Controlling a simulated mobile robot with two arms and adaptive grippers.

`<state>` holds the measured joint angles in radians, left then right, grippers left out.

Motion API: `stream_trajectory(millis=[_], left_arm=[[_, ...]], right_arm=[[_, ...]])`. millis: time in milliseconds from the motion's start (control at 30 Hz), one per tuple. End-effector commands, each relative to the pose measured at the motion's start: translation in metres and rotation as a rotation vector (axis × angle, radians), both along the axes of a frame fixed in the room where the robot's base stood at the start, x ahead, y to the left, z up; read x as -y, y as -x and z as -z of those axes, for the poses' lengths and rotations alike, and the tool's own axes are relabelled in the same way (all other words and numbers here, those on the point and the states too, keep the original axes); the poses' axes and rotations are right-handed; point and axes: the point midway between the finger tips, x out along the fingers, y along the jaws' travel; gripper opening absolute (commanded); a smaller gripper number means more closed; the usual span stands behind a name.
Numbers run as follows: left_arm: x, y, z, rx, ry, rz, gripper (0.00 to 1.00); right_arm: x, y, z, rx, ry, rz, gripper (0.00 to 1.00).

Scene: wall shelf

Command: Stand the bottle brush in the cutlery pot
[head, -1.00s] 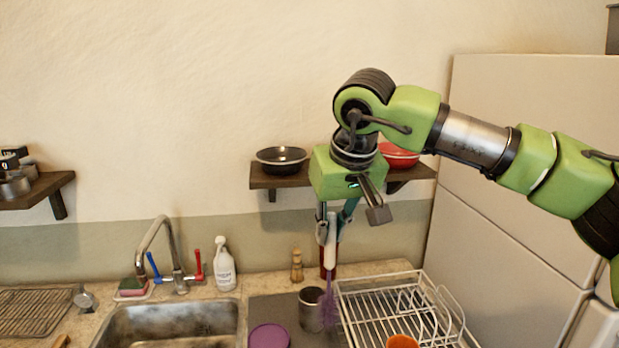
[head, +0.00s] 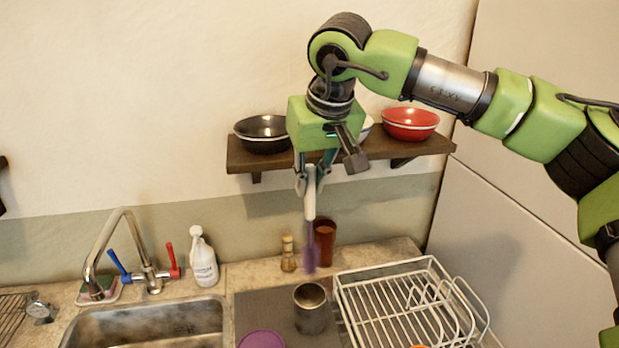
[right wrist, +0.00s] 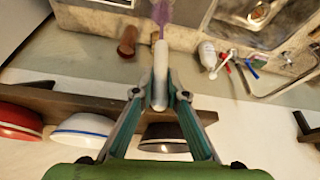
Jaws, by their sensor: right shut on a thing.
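My right gripper (head: 309,182) is shut on the white handle of the bottle brush (head: 310,205). The brush hangs upright with its purple bristles down. In the head view the bristle end shows just above the cutlery pot (head: 311,316), a grey metal cup on the dark mat beside the sink. The brush appears clear of the pot; how far in front or behind it is, I cannot tell. In the right wrist view the handle (right wrist: 160,75) sits between the fingers and the purple head runs off the top edge. My left gripper is not in view.
A white dish rack (head: 385,300) stands right of the pot. A brown cup (head: 325,243) and a small wooden-topped bottle (head: 288,256) stand behind it. A purple lid-like disc (head: 262,340) lies in front. The shelf (head: 390,145) with bowls is behind my gripper.

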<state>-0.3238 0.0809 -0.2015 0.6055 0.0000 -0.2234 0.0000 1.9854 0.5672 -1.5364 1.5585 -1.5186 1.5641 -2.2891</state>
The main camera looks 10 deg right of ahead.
Motion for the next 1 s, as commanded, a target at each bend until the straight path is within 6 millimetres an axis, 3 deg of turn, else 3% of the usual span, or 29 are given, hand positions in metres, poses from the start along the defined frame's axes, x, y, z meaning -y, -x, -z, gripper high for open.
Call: stream_trajectory(millis=[367, 733, 1000], left_arm=[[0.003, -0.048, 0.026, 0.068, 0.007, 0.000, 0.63], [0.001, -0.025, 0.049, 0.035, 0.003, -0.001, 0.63], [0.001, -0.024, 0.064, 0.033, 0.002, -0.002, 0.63]], right_arm=[[0.000, 0.000, 0.034, 0.000, 0.001, 0.001, 0.00], [0.000, 0.000, 0.063, 0.000, -0.001, 0.000, 0.00], [0.000, 0.000, 0.085, 0.000, 0.000, 0.000, 0.00]])
